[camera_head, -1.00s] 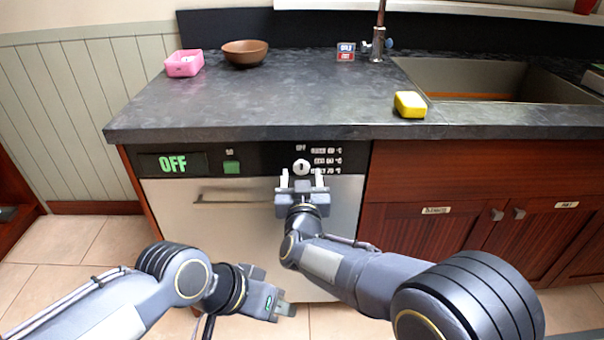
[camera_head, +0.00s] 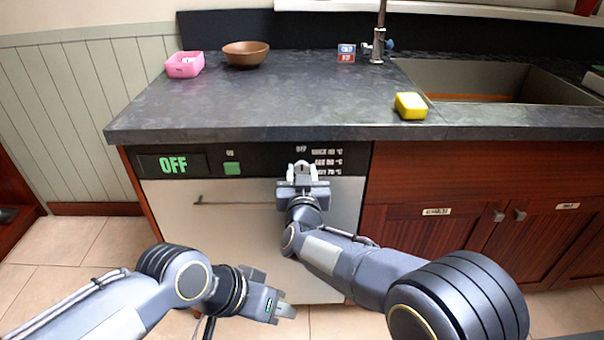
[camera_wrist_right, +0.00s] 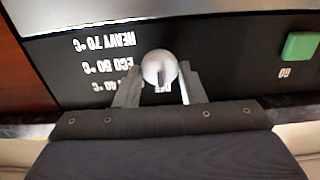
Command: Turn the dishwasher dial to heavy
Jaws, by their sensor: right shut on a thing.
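The dishwasher (camera_head: 250,228) stands under the counter with a black panel along its top. The display (camera_head: 174,164) reads OFF in green. The white round dial (camera_wrist_right: 158,66) shows in the right wrist view, beside the printed HEAVY, ECO and a third label. My right gripper (camera_head: 302,170) is shut on the dial, one finger on each side, and hides much of it in the head view. My left gripper (camera_head: 283,309) is low in front of the dishwasher, away from the panel, and appears shut and empty.
A green button (camera_head: 232,168) is on the panel left of the dial. A bar handle (camera_head: 230,201) crosses the door below. A yellow sponge (camera_head: 411,105), pink tray (camera_head: 184,64) and brown bowl (camera_head: 245,54) rest on the countertop above.

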